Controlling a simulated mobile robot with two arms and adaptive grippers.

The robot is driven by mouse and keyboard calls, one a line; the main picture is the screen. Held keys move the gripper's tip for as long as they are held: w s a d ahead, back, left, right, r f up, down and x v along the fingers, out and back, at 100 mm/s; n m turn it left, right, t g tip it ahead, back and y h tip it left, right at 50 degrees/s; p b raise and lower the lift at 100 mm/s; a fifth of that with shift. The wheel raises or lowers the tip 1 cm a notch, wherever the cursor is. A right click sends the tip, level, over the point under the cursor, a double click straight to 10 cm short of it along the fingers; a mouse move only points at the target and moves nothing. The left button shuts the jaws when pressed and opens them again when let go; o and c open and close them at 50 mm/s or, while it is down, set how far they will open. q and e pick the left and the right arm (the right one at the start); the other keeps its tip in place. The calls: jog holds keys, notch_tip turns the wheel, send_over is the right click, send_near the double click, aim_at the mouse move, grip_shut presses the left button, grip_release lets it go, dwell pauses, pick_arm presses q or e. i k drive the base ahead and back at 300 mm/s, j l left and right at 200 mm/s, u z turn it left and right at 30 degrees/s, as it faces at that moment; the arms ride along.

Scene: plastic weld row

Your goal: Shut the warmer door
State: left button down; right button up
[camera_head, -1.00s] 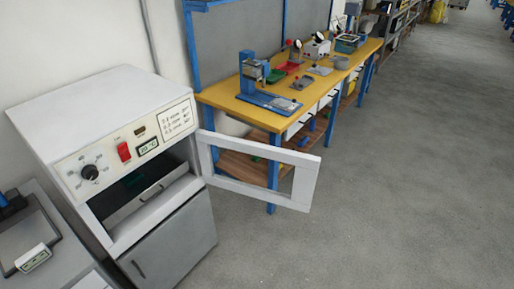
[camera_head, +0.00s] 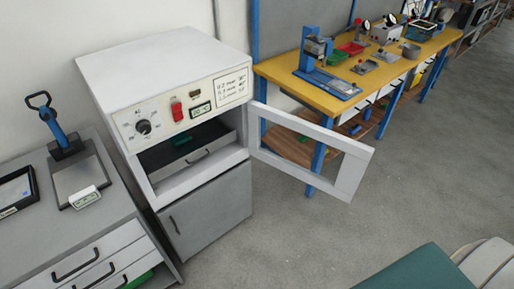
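The warmer (camera_head: 165,65) is a white box on a grey cabinet at centre left, with a dial, a red switch and a small display on its front. Its door (camera_head: 349,172), a white frame with an opening in the middle, stands wide open, hinged on the right side and swung out to the right. Inside the chamber a tray (camera_head: 190,160) with a handle shows, and a dark green item (camera_head: 181,139) lies within. Neither of my grippers is in view.
A grey drawer unit (camera_head: 62,228) with a blue-handled press (camera_head: 62,138) and a scale stands left of the warmer. A yellow workbench (camera_head: 328,102) with tools is behind the door. A green surface (camera_head: 420,270) shows at bottom right.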

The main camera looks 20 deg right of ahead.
aim_at(358, 156)
jog(key=l+u, duration=0.25)
jog(key=l, duration=0.2)
jog(key=l+u, duration=0.2)
jog(key=l, duration=0.2)
jog(key=l+u, duration=0.25)
jog(key=l, duration=0.15)
jog(key=k+l+u, duration=0.25)
jog(key=l, duration=0.15)
jog(key=l+u, duration=0.25)
jog(key=l, duration=0.2)
jog(key=k+l+u, duration=0.2)
jog(key=l, duration=0.15)
